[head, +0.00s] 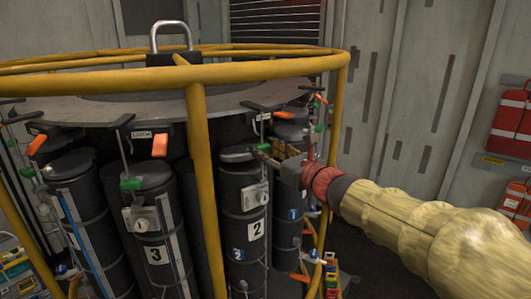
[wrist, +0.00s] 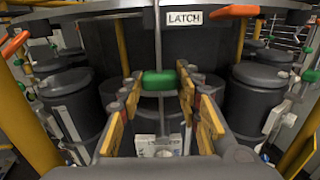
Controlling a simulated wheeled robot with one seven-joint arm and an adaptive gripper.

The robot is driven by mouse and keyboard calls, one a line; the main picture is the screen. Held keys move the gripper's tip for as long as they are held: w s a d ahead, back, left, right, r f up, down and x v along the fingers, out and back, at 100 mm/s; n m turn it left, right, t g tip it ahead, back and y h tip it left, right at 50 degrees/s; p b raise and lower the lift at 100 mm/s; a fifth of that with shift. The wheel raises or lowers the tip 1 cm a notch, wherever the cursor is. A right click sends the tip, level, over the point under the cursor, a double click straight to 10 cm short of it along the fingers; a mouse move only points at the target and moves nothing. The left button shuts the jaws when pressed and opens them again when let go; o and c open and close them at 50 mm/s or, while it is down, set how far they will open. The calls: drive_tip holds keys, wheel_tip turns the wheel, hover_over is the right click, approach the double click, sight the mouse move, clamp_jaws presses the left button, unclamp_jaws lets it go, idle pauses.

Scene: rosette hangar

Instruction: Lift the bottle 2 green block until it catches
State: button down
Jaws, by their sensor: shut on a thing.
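Bottle 2 (head: 246,222) is a black cylinder with a white "2" label, standing in the ring of bottles inside the yellow cage. My gripper (head: 266,151) is at the upper front of it, reaching in from the right. In the wrist view my gripper (wrist: 160,88) is shut on the green block (wrist: 160,81), which sits on a thin vertical rod between the fingertips. The head view does not show this block clearly behind the fingers. Above it, a plate is marked LATCH (wrist: 184,18), with an orange handle (wrist: 235,11) lying about level beside it.
A yellow cage rail (head: 150,80) and a yellow upright (head: 203,190) stand in front of the bottles. Another upright (head: 338,130) is close to my arm. Bottle 3 (head: 152,235) stands left, with its own green block (head: 130,184).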

wheel_tip(320, 180, up, 5)
drive_tip(key=p, duration=0.2)
drive_tip(key=shift+r+p, duration=0.2)
drive_tip(key=shift+p, duration=0.2)
idle(0.4)
drive_tip(key=c, duration=1.3)
unclamp_jaws()
drive_tip(key=shift+f, duration=0.1)
drive_tip(key=shift+o, duration=0.2)
approach(262, 130)
drive_tip(key=shift+s+d+f+b, duration=0.1)
drive_tip(key=shift+d+b, duration=0.1)
drive_tip(key=shift+b, duration=0.1)
